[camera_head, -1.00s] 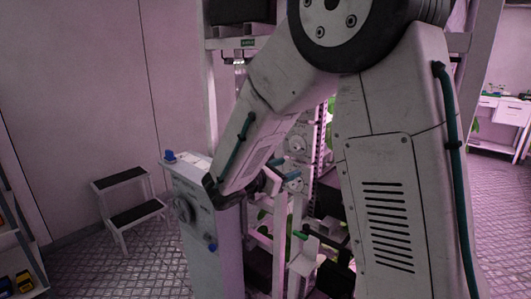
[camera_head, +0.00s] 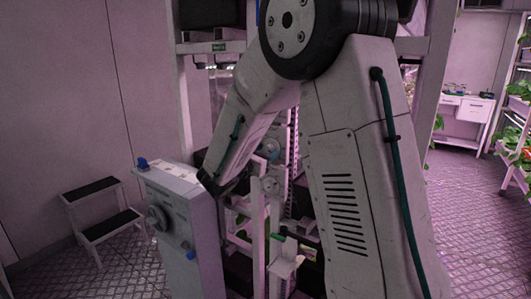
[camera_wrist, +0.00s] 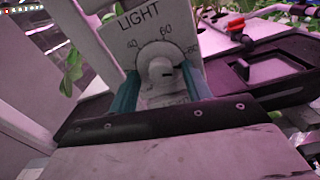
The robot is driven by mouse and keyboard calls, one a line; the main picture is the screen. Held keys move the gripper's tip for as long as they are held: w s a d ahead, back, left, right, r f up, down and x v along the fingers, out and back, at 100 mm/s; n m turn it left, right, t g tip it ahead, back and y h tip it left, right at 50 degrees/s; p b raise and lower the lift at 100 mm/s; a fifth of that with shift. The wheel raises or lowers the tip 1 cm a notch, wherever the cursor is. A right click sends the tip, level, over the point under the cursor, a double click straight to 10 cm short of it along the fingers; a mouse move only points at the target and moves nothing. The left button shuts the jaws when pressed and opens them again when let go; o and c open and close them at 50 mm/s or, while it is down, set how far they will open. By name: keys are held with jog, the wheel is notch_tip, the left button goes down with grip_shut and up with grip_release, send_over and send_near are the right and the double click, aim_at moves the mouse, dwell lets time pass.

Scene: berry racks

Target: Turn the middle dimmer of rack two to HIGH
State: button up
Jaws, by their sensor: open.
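A white dial plate marked LIGHT (camera_wrist: 138,20) is in the wrist view, with 40, 60 and a partly cut-off 80 around a round white knob (camera_wrist: 160,70). The knob's dark mark points right, below the 80. My gripper (camera_wrist: 162,84) is open, with one teal finger on each side of the knob. I cannot tell whether the fingers touch it. In the head view, round dials (camera_head: 269,186) show on the rack (camera_head: 187,110) beyond my arm. My gripper is mostly hidden there, and I cannot tell which dial it faces.
A grey cabinet (camera_head: 190,235) with a large dial and blue knobs stands left of my arm. A step stool (camera_head: 100,212) is further left. Plants in a rack (camera_head: 515,130) and a white desk (camera_head: 465,115) are at the right. In the wrist view, a red-topped fitting (camera_wrist: 236,24) is close right.

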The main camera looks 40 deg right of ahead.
jog(key=c, duration=1)
jog(key=m, duration=0.5)
jog(key=shift+a+m, duration=0.1)
jog(key=shift+m, duration=0.2)
jog(key=o, duration=1)
jog(key=v, duration=0.7)
jog(key=shift+s+a, duration=0.15)
jog(key=shift+a, duration=0.25)
jog(key=shift+f, duration=0.1)
